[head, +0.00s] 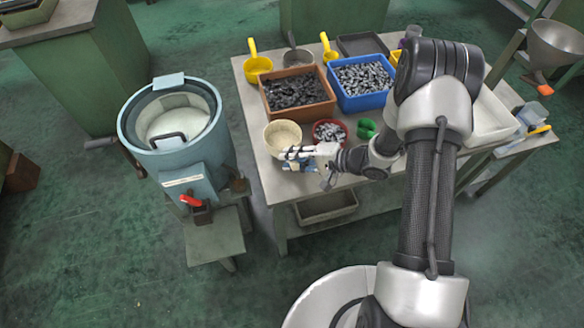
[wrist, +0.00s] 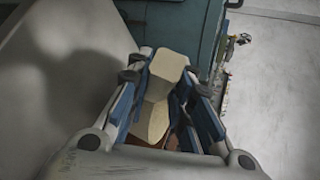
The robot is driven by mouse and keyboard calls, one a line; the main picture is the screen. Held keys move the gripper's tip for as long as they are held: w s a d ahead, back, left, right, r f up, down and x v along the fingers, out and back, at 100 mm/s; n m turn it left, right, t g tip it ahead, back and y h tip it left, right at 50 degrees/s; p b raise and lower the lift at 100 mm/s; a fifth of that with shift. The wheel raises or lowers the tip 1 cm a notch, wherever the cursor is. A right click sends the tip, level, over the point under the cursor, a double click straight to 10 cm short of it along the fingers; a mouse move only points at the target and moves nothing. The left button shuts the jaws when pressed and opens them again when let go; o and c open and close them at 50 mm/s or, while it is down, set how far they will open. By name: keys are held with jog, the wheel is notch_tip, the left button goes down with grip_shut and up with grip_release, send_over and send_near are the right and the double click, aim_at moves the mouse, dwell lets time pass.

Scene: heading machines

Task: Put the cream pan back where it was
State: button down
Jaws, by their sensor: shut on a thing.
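The cream pan (head: 282,133) is a round, open, pale vessel near the left front part of the work table (head: 249,101) in the head view. My gripper (head: 291,158) reaches in from the right, at the near side of the pan. In the wrist view, my gripper's blue-padded fingers (wrist: 165,100) are shut on a cream-coloured part (wrist: 157,75), which fits the pan's handle or edge. Most of the pan is outside the wrist view. I cannot tell whether the pan rests on the table or hangs just above it.
A red bowl (head: 330,132) of grey parts and green items (head: 367,128) stand right of the pan. A brown bin (head: 297,92) and a blue bin (head: 361,84) stand behind. Yellow scoops (head: 257,65) are at the back. A blue-grey drum machine (head: 174,125) stands left, across a gap.

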notch_tip(320, 180, down, 4)
jog(key=shift+f+b, duration=0.1)
jog(key=shift+b, duration=0.65)
jog(key=c, duration=1.4)
grip_release()
jog(key=shift+c, duration=0.2)
